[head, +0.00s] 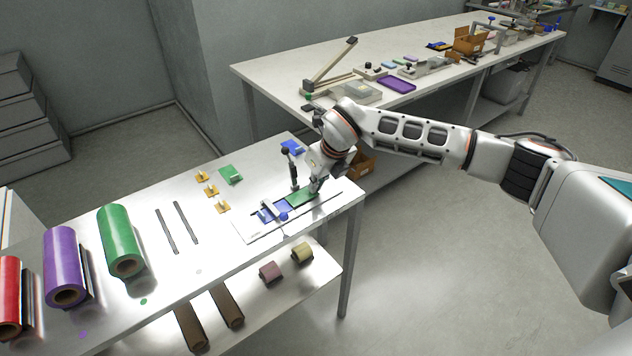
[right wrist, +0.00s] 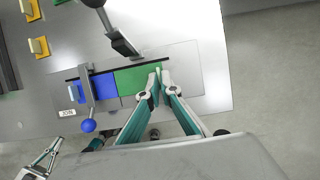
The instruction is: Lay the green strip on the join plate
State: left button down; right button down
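The join plate (head: 245,229) is a thin pale plate near the right end of the bench, labelled JOIN in the right wrist view (right wrist: 67,113). The green strip (head: 303,197) lies over its right part, end to end with a blue strip (right wrist: 103,86). A grey bar with a blue knob (right wrist: 88,125) crosses the blue strip. My right gripper (right wrist: 161,72) is closed on the raised tab at the green strip's right end. Its fingers hide part of that end. What looks like my left gripper (right wrist: 42,158) shows small beyond the bench edge; its fingers are unclear.
A black-handled lever (head: 293,168) stands just behind the plate. Orange tabbed pieces (head: 211,190), a green piece (head: 230,174) and a blue piece (head: 292,147) lie farther back. A second bench (head: 290,75) is behind.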

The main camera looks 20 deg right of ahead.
jog(key=shift+f, duration=0.2)
dwell(0.6)
jog(key=c, duration=2.2)
grip_release()
jog(key=shift+r, duration=0.1)
jog(key=v, duration=1.2)
